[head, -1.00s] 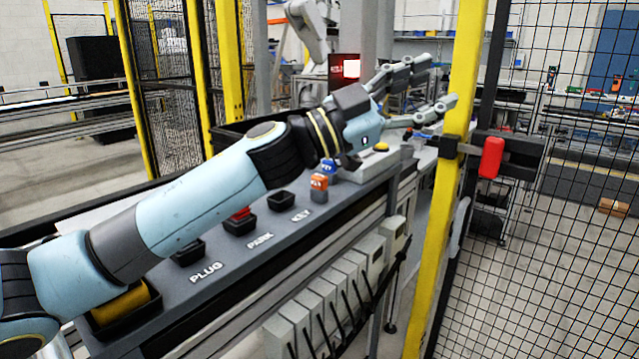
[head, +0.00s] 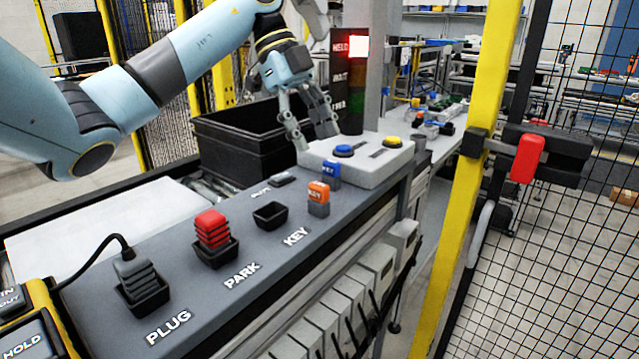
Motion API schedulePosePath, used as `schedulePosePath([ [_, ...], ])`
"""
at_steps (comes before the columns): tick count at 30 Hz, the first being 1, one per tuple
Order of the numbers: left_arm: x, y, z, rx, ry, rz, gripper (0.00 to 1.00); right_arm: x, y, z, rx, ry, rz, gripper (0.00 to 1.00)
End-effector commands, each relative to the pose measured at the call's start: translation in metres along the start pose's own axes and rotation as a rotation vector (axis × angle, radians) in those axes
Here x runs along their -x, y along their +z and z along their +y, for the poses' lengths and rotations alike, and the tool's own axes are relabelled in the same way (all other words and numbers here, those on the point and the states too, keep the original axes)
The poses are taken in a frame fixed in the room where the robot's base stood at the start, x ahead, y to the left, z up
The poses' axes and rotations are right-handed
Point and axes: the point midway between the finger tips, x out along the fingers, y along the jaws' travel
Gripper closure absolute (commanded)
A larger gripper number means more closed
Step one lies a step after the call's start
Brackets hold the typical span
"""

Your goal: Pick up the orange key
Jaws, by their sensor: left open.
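The orange key (head: 319,191) stands upright in a small grey base on the grey console (head: 200,290), just right of the KEY label. A blue key (head: 331,170) stands right behind it. My left gripper (head: 318,143) is open and empty, pointing down above the back of the console, behind and a little left of the orange key and apart from it. My right gripper is out of view.
A red plug block (head: 212,229) sits in a socket by PARK; a grey corded plug (head: 134,275) sits by PLUG. An empty socket (head: 270,215) lies left of KEY. A button box (head: 360,160) and black bin (head: 240,140) are behind. A yellow post (head: 478,130) stands right.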

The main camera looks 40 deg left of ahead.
Motion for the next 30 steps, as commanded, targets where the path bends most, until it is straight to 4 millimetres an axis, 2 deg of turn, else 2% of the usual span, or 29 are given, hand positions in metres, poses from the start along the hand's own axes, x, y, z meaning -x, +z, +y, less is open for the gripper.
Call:
schedulePosePath([
  [2,0.009,0.013,0.006,0.053,0.035,-0.052,0.52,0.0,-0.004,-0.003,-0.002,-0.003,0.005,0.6],
  [4,0.006,0.019,0.009,0.076,0.053,-0.074,0.52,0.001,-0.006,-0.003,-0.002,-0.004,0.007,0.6],
  [9,-0.022,0.021,0.013,0.082,0.059,-0.078,0.52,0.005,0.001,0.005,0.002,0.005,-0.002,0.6],
  [15,-0.042,0.022,0.014,0.08,0.056,-0.078,0.52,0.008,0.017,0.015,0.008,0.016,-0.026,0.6],
  [17,-0.047,0.021,0.014,0.079,0.057,-0.077,0.52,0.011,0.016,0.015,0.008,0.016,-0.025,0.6],
  [24,-0.084,0.018,0.018,0.08,0.057,-0.075,0.52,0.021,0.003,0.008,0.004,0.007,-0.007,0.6],
  [30,-0.094,0.02,0.018,0.078,0.055,-0.078,0.52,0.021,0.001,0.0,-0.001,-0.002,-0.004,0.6],
])
